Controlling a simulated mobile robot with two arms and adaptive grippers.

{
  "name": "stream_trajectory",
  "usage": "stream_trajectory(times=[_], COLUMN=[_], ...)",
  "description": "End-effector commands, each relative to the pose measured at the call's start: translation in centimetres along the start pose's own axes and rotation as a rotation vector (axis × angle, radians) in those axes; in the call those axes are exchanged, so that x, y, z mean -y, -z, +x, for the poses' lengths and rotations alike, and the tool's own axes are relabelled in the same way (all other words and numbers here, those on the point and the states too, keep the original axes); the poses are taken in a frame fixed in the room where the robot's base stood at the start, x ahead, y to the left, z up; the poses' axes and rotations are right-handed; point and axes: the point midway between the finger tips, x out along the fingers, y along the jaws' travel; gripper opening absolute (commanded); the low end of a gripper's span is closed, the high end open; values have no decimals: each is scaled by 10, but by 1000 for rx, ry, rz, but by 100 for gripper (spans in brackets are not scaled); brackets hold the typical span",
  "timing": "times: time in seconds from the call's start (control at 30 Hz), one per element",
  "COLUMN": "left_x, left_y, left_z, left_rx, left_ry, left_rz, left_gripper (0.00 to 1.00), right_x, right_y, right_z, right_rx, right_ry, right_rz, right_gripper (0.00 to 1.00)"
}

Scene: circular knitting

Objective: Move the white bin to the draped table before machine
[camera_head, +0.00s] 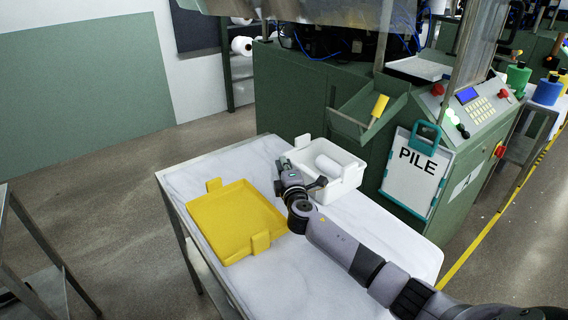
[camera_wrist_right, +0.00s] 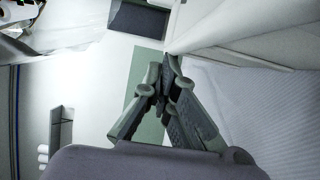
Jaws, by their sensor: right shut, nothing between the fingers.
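The white bin (camera_head: 345,186) stands upright on the white-draped table (camera_head: 310,262), close to the front of the green machine (camera_head: 300,92). A white roll (camera_head: 327,165) lies in it. My right gripper (camera_head: 286,165) is at the bin's left side, between the bin and the yellow tray; its arm passes in front of the bin's near corner. In the right wrist view its fingers (camera_wrist_right: 168,78) are together with nothing between them. A pale wall, probably the bin's, is close beside them on the right. I cannot tell whether they touch it. My left gripper is out of view.
An empty yellow tray (camera_head: 232,222) with raised tabs lies on the table's left part. A board marked PILE (camera_head: 415,170) hangs on the machine beside the control panel (camera_head: 470,105). A metal-framed table (camera_head: 40,285) stands at far left, with open floor between.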

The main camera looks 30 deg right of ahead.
Motion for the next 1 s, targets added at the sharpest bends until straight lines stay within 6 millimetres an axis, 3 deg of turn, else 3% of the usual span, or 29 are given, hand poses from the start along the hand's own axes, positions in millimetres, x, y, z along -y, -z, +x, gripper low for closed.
stream_trajectory(times=[0.27, 0.53, 1.0], left_x=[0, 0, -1], left_y=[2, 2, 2], left_z=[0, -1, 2], left_rx=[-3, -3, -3], left_ry=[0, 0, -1], left_rz=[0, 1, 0], left_gripper=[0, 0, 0], right_x=[0, 1, 1], right_y=[-2, -32, -32], right_z=[0, -11, -8], right_rx=[1, 2, 2], right_ry=[0, 1, -1], right_rz=[0, -1, 0], right_gripper=[0, 0, 0])
